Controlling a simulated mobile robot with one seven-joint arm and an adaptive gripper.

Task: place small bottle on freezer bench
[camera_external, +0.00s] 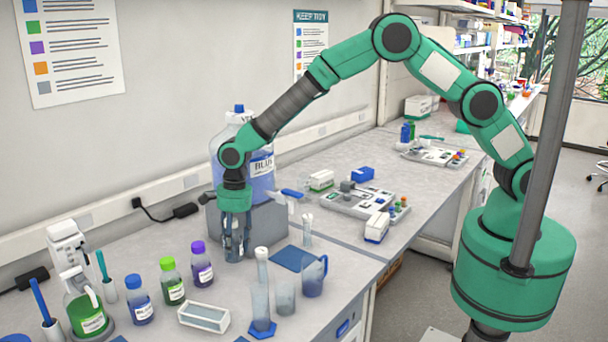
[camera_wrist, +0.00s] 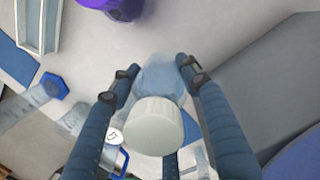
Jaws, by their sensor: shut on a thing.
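My gripper (camera_external: 234,244) is at the bench on the left, in front of a grey block. Its fingers point down and are shut around a small clear bottle (camera_external: 232,243) that stands upright between them. In the wrist view the bottle's white cap (camera_wrist: 155,126) shows between the two blue fingers, with the fingertips of my gripper (camera_wrist: 157,70) on either side of its bluish body. The bottle's base is at or close to the bench top; I cannot tell whether it touches. The fingers hide part of the bottle.
A large blue jug (camera_external: 262,172) stands on the grey block (camera_external: 268,222) beside my gripper. A purple-capped bottle (camera_external: 202,268), a white tray (camera_external: 204,318), a blue-based cylinder (camera_external: 261,300) and a blue pitcher (camera_external: 313,278) are nearby. A rack tray (camera_external: 345,206) sits farther right.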

